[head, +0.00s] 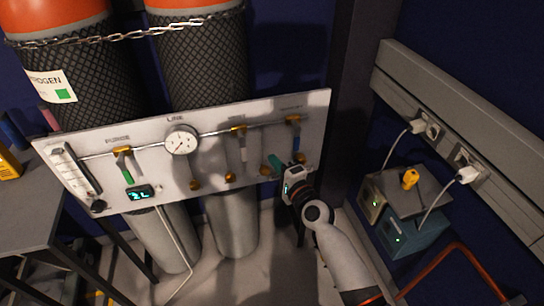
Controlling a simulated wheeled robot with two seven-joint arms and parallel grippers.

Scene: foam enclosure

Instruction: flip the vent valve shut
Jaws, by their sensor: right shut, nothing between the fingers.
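The white gas panel (80,143) carries a horizontal pipe with several valves. A valve with a green-tipped handle (126,170) hangs down under the purge label. The labels above these two are too small to read, so I cannot tell which is the vent valve. My right gripper (273,165), with teal fingertips, is shut and empty in front of the panel, below and between these two valves. My left gripper is out of view.
The round gauge (181,140) and a flowmeter (75,172) are on the panel. Chained cylinders (205,62) stand behind it. Right are instrument boxes (418,228), plugged cables, a wall rail (450,106) and an orange-red tube (455,248). A dark table (28,205) is left.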

